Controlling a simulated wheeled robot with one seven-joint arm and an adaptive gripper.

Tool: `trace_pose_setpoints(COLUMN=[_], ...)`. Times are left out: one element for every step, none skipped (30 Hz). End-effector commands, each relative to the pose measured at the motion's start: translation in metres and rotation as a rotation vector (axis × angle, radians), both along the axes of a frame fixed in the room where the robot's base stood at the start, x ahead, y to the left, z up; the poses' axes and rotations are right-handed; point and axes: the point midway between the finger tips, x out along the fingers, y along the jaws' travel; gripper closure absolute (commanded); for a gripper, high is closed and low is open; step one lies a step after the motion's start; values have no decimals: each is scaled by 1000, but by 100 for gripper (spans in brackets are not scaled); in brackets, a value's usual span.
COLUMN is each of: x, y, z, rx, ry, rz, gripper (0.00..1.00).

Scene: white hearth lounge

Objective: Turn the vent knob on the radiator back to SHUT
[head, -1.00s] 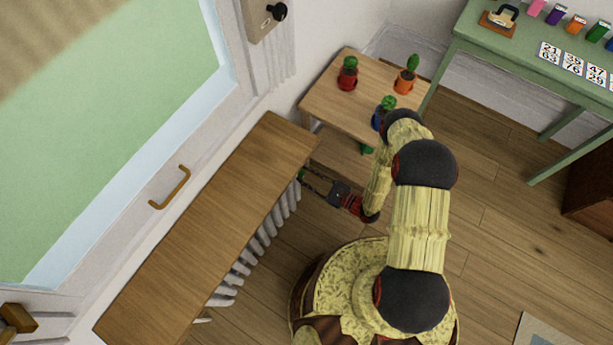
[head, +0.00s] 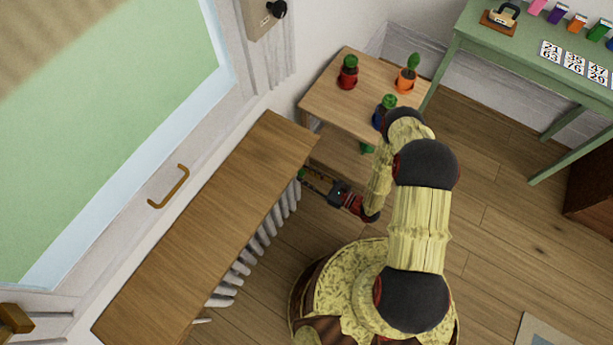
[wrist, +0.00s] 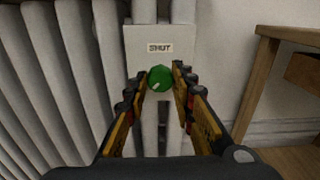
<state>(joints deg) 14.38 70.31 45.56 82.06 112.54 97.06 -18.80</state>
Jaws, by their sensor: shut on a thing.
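The green vent knob (wrist: 160,78) is on the radiator's pale plate (wrist: 142,38), with a SHUT label (wrist: 159,48) directly above it. A small pale mark on the knob points down and slightly left, away from the label. My gripper (wrist: 162,76) is shut on the knob, one finger on each side. In the head view my gripper (head: 308,178) reaches the end of the radiator (head: 268,232) under a wooden shelf.
The wooden shelf top (head: 210,230) overhangs the radiator. A small plant table (head: 335,105) with potted cacti stands close beyond my arm. A green table (head: 510,60) is at the upper right. Wooden floor is open to the right.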

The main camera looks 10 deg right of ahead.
Motion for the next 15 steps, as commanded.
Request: trace_pose_setpoints(x=[0, 0, 1, 1, 1, 1, 1, 1, 1, 1, 1, 1, 1, 1, 1], y=[0, 0, 0, 0, 0, 0, 0, 0, 0, 0, 0, 0, 0, 0, -1], z=[-1, -1, -1, -1, -1, -1, -1, -1, -1, -1, -1, -1, -1, -1, -1], rx=[24, 41, 63, 82, 99, 123, 140, 158, 182, 199, 217, 239, 257, 275, 298], ry=[31, 52, 81, 103, 126, 156, 178, 201, 231, 254, 277, 307, 330, 353, 382], rz=[-1, -1, -1, -1, -1, -1, -1, -1, -1, -1, -1, -1, -1, -1, -1], gripper=[100, 100, 100, 100, 100, 100, 100, 100, 100, 100, 100, 100, 100, 100, 100])
